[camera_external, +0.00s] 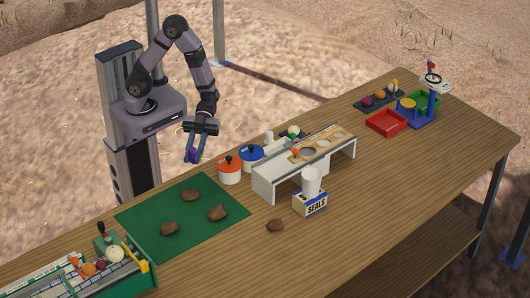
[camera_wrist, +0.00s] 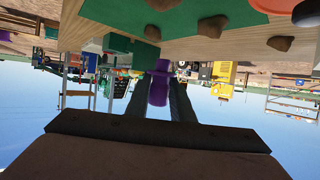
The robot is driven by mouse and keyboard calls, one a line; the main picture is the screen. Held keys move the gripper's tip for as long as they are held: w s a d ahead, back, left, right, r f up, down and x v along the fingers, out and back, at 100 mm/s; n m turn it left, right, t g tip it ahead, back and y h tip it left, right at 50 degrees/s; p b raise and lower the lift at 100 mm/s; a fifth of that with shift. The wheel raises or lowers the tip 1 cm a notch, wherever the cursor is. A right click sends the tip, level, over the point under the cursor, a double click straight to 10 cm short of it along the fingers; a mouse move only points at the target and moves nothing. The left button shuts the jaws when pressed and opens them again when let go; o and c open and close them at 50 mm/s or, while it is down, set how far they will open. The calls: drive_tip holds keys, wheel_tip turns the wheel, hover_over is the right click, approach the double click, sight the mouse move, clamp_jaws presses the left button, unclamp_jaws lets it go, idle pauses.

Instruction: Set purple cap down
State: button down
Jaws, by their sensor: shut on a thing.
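The purple cap (camera_wrist: 158,85) is held between the two fingers of my gripper (camera_wrist: 160,95), in the middle of the wrist view. In the external view the purple shows small between the fingertips of my gripper (camera_external: 192,158). My gripper is shut on the cap and hangs beyond the table's back edge, left of the orange-red lidded pot and behind the green mat. The fingers hide part of the cap.
The green mat (camera_external: 185,245) carries several brown lumps. An orange-lidded pot (camera_external: 229,171) and a blue-lidded pot (camera_external: 250,156) stand near the white slotted rack (camera_external: 263,183). A SEALS box (camera_external: 310,204) stands in front. The wooden table (camera_external: 350,240) has free room at its front.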

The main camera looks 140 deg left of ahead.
sight(194, 149)
wheel_tip(194, 149, up, 3)
drive_tip(key=shift+r, duration=0.15)
drive_tip(key=shift+w+r, duration=0.1)
drive_tip(key=shift+w, duration=0.25)
drive_tip(key=w+d+n+t+y+b, duration=0.1)
drive_tip(key=w+d+n+t, duration=0.1)
drive_tip(key=w, duration=0.9)
drive_tip(key=w+d+n+t+y+b, duration=0.1)
drive_tip(key=w+d+y, duration=0.1)
drive_tip(key=w, duration=0.9)
drive_tip(key=w+d+n+t+y+b, duration=0.1)
drive_tip(key=w+d, duration=0.4)
drive_tip(key=d, duration=0.3)
drive_tip(key=w+d+n+t+y+b, duration=0.1)
drive_tip(key=w+d+n, duration=0.1)
drive_tip(key=w+d, duration=0.45)
drive_tip(key=shift+s+d+f+p, duration=0.3)
drive_tip(key=shift+d+f+p, duration=0.05)
drive_tip(key=shift+f, duration=2.05)
drive_tip(key=shift+s+d+f+p, duration=0.3)
drive_tip(key=shift+f, duration=2.1)
drive_tip(key=shift+s+d+f+p, duration=0.3)
drive_tip(key=shift+d+f+p, duration=0.05)
drive_tip(key=shift+f, duration=2.3)
